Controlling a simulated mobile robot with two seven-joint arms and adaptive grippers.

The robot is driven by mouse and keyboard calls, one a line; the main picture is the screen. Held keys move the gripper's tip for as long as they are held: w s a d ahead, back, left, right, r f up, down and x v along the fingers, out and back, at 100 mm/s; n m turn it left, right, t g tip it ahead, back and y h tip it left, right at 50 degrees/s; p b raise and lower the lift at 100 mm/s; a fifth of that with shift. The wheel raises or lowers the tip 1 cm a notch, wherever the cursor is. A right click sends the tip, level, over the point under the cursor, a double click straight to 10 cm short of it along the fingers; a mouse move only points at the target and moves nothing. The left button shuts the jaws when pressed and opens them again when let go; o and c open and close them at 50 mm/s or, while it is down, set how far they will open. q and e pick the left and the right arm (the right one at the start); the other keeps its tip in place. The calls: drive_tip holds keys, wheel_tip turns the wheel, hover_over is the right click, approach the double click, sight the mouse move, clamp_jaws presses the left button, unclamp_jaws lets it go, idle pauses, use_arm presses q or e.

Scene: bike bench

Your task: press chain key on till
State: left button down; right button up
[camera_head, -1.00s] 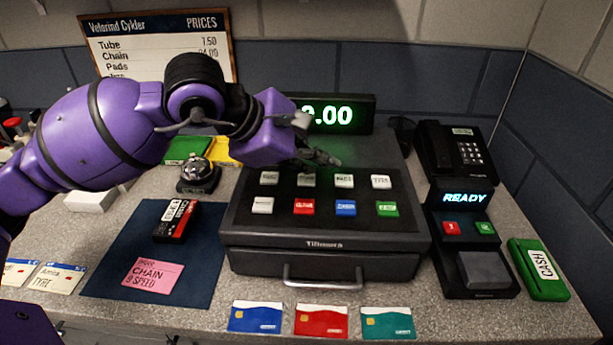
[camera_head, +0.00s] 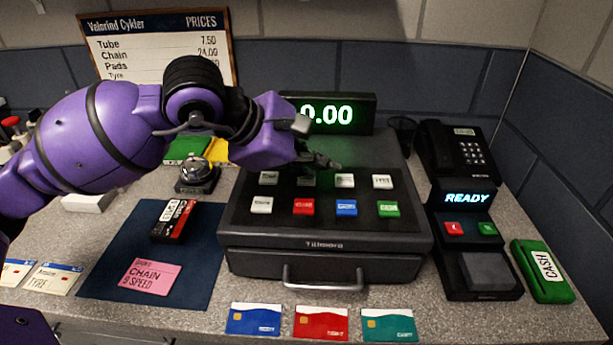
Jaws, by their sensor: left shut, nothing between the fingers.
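The black till (camera_head: 325,240) stands in the middle of the counter with two rows of keys. The back row has white keys, among them one at the left (camera_head: 268,178) and a second, darkened key (camera_head: 306,180) just below my gripper; their labels are too small to read surely. The front row has a white, a red, a blue and a green key. The till display (camera_head: 328,115) shows 0.00 in green. My left gripper (camera_head: 330,163) is shut and empty, just above and behind the back row; I cannot tell whether it touches a key. My right gripper is not in view.
A bell (camera_head: 197,175), a chain box (camera_head: 173,221) and a pink note (camera_head: 150,275) are left. Three cards (camera_head: 321,322) lie in front.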

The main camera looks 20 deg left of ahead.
sight(314, 182)
use_arm(q)
drive_tip(key=shift+f, duration=0.15)
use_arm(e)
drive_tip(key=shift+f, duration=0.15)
use_arm(q)
drive_tip(key=shift+r, duration=0.65)
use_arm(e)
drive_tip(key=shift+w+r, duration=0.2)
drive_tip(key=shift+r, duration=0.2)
use_arm(q)
wheel_tip(314, 182, up, 6)
drive_tip(key=p, duration=0.2)
drive_tip(key=shift+p, duration=0.35)
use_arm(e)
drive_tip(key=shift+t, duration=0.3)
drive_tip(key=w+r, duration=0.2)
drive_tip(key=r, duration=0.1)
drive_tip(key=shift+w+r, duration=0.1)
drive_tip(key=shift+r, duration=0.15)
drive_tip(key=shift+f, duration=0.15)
